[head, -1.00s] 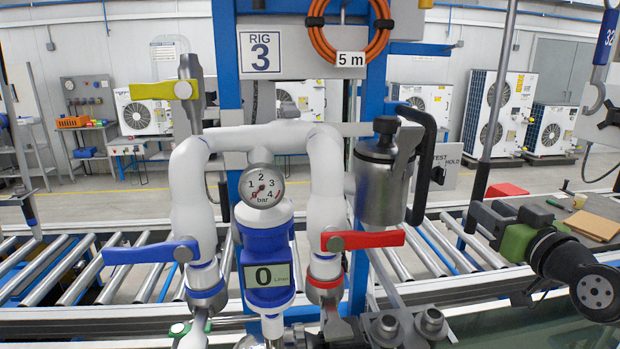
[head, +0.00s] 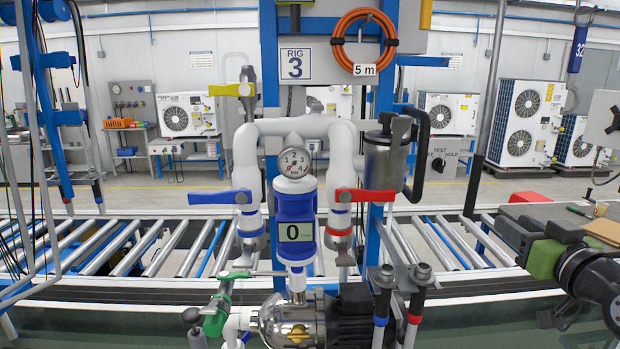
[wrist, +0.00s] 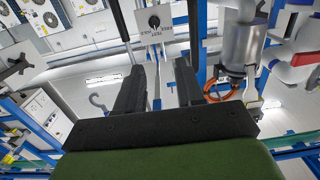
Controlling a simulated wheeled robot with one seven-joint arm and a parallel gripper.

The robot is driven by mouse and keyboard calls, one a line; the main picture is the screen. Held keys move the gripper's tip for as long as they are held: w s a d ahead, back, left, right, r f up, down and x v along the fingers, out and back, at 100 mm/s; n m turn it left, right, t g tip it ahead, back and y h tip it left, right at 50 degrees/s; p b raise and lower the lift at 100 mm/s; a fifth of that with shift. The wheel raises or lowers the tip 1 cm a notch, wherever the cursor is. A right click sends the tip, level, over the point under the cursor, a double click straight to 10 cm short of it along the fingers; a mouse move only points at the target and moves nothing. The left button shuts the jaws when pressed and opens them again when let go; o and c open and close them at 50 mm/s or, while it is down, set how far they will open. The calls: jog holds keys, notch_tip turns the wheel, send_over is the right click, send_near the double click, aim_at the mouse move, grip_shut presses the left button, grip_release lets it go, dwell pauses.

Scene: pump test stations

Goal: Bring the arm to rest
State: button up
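My gripper (wrist: 160,72) has two dark fingers standing apart in the wrist view, with nothing held between them. Its green body fills the bottom of that view. In the head view my arm is folded at the right edge, with the green gripper body (head: 546,250) and a black joint (head: 603,285). The fingers there are dark and partly hidden, pointing away from me. The gripper is right of the rig and apart from it in the picture. In the wrist view the TEST/HOLD switch box (wrist: 153,22) and the metal canister (wrist: 243,45) lie beyond the fingers.
Rig 3 stands ahead with its gauge (head: 294,161), blue lever (head: 219,197), red lever (head: 366,195) and pump (head: 290,322). A roller conveyor (head: 150,245) runs behind it. A bench (head: 530,211) with a cardboard piece is at the right. Blue frame posts are at the left.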

jog(key=s+a+f+n+g+y, duration=0.1)
jog(key=a+f+g, duration=0.25)
jog(key=a, duration=0.55)
jog(key=a+f+g+y, duration=0.15)
jog(key=a+f, duration=0.25)
jog(key=a, duration=0.4)
jog(key=s+a+f+g+h+p, duration=0.1)
jog(key=s+a+f+g, duration=0.2)
jog(key=s, duration=0.6)
jog(key=s+a+f+g+h+p, duration=0.1)
jog(key=s+a+f+g, duration=0.2)
jog(key=s+f, duration=0.4)
jog(key=s+g, duration=0.1)
jog(key=s, duration=0.2)
jog(key=shift+a+m, duration=0.3)
jog(key=shift+a, duration=0.1)
